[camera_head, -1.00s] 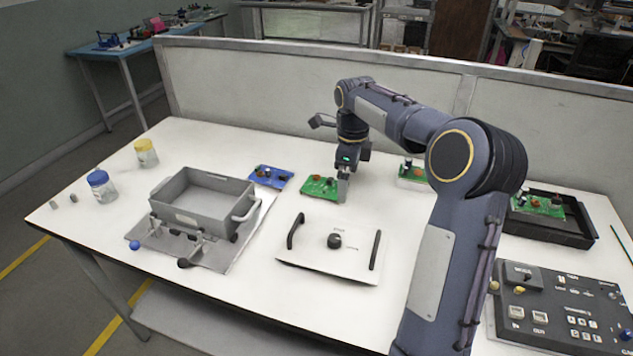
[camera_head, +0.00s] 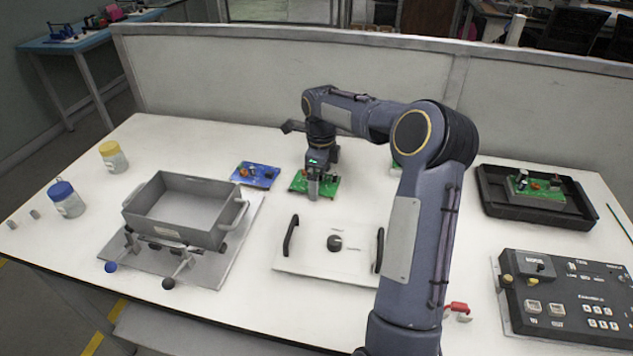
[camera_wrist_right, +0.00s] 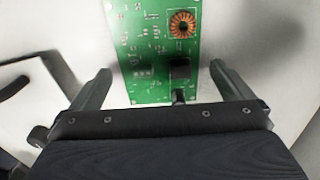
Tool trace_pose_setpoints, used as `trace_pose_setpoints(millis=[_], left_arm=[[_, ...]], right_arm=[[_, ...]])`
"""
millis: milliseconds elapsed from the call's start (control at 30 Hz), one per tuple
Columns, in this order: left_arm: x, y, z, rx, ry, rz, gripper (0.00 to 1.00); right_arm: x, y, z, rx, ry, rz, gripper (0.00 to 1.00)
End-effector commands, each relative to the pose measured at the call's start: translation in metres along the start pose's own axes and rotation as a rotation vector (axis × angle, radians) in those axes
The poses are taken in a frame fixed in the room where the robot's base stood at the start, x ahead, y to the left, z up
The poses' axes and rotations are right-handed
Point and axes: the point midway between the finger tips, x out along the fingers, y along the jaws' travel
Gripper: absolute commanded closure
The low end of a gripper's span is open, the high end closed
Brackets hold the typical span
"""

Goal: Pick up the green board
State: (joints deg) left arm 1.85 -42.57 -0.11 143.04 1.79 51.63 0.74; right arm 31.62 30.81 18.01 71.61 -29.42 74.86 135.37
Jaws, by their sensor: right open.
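A green board (camera_head: 299,182) with small parts on it lies on the white table, partly hidden behind my right gripper (camera_head: 314,194). In the right wrist view the green board (camera_wrist_right: 150,62) shows a copper coil and a dark square part. The right gripper's two open fingers (camera_wrist_right: 157,85) stand to the left and right of the board, with a gap on each side. Nothing is held. Another green board (camera_head: 520,187) lies in a black tray (camera_head: 492,205) at the right. A bit of green (camera_head: 396,165) shows behind my right arm. My left gripper is not in view.
A blue board (camera_head: 254,175) lies just left of the green one. A grey bin (camera_head: 180,232) stands at the left, near two jars (camera_head: 66,198). A white panel with handles (camera_head: 310,259) lies in front. A dark control box (camera_head: 570,300) is at the right.

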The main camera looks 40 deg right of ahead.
Motion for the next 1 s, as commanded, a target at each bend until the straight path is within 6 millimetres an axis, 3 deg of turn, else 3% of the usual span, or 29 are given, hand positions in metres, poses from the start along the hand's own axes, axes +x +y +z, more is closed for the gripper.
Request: trace_pose_setpoints(millis=[300, 667, 1000], left_arm=[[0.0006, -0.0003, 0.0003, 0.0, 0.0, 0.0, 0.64], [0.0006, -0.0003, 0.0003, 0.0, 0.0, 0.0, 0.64], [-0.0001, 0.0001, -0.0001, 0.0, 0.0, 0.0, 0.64]], right_arm=[[0.0061, 0.0, -0.0001, 0.0, -0.001, -0.001, 0.0], [0.0059, 0.0001, 0.0, -0.001, -0.001, -0.001, 0.46], [0.0012, -0.0001, 0.0003, -0.001, -0.001, -0.002, 0.47]])
